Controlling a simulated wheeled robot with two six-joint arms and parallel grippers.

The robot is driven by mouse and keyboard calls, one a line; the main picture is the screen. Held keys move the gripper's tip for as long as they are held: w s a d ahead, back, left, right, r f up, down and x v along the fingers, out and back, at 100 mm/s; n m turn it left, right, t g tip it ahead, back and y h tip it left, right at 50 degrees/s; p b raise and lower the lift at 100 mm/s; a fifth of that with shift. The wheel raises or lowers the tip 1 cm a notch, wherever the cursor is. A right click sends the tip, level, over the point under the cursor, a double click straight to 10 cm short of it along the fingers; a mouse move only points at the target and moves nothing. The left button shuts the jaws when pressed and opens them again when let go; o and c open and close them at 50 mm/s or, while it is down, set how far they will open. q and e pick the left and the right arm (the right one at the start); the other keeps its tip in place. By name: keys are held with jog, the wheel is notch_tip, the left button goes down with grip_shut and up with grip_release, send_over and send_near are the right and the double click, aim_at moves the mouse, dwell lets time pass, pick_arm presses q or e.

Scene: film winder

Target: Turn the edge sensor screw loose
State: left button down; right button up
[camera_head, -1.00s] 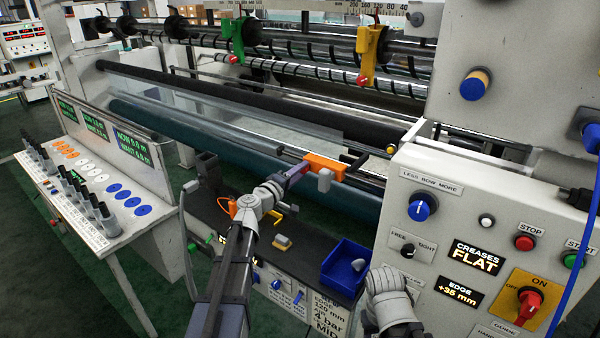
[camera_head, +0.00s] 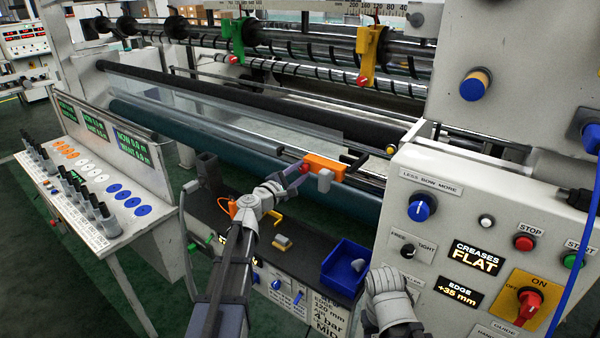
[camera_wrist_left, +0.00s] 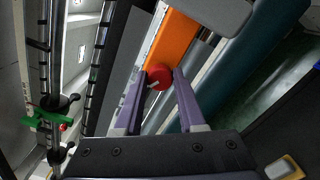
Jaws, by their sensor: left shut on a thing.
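The edge sensor is an orange block (camera_head: 325,163) with a grey head, set in front of the rollers in the head view. Its orange body (camera_wrist_left: 172,38) also shows in the left wrist view. The red screw knob (camera_wrist_left: 159,77) with a pale mark sits at the block's near end; it is small in the head view (camera_head: 305,168). My left gripper (camera_wrist_left: 160,82) has its two purple fingers on either side of the knob and is shut on it. In the head view, my left gripper (camera_head: 302,172) reaches the block's left end. My right gripper's fingers do not show.
A dark shelf below holds a blue bin (camera_head: 345,265) and a small pale and yellow piece (camera_head: 282,243). The control panel (camera_head: 455,205) stands at the right and reads EDGE +35 mm. Rollers run behind the sensor.

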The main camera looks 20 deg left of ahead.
pick_arm(q)
jog(key=shift+n, duration=0.4)
jog(key=c, duration=0.5)
grip_release()
jog(key=v, duration=0.8)
jog(key=shift+w, duration=0.1)
